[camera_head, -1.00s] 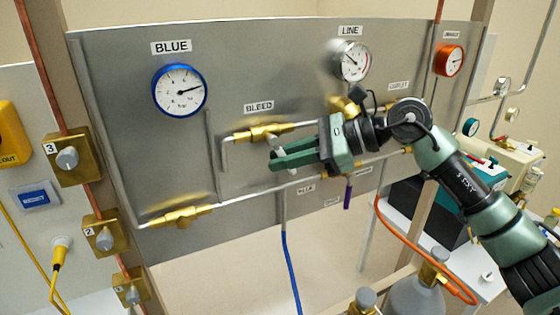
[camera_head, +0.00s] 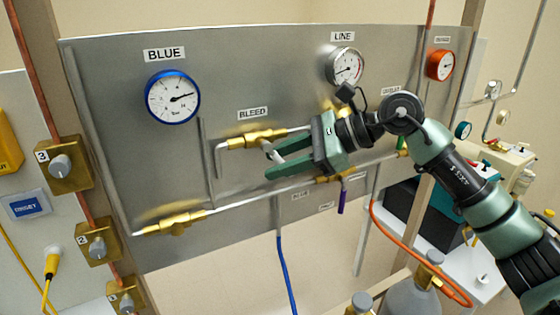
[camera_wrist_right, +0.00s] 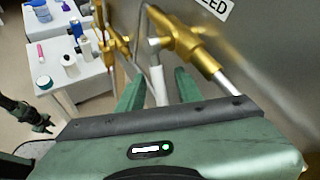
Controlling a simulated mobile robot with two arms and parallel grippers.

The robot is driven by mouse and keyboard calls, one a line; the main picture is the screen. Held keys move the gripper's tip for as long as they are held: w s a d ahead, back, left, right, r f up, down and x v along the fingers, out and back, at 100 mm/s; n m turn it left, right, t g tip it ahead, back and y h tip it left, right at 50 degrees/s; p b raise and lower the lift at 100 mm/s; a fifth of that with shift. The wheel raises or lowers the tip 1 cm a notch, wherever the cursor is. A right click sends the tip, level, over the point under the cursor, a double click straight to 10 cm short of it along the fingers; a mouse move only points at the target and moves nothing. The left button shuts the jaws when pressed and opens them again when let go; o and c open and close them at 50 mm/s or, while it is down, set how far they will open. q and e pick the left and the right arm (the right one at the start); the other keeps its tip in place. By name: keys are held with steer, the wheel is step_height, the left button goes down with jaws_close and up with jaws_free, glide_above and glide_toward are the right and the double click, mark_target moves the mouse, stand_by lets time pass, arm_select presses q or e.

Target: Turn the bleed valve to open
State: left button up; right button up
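The bleed valve (camera_head: 257,138) is a brass fitting on a pipe under the BLEED label (camera_head: 252,114) on the grey panel. Its pale lever (camera_head: 269,152) sticks out towards me. My right gripper (camera_head: 274,160) is at the lever, with its green fingers open. In the right wrist view the lever (camera_wrist_right: 158,82) stands between the two fingers, with a visible gap on each side. The brass valve body (camera_wrist_right: 185,40) is just beyond the fingertips.
The panel carries a blue gauge (camera_head: 172,97), a line gauge (camera_head: 344,67) and an orange gauge (camera_head: 440,65). Another brass valve (camera_head: 172,224) is on the lower pipe, which runs close below my right gripper. A blue hose (camera_head: 285,262) hangs below the panel.

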steer(key=shift+d+r, duration=0.1)
steer(key=shift+d, duration=0.15)
steer(key=b+v, duration=0.2)
steer(key=v, duration=0.5)
steer(key=shift+s+d+r, duration=0.1)
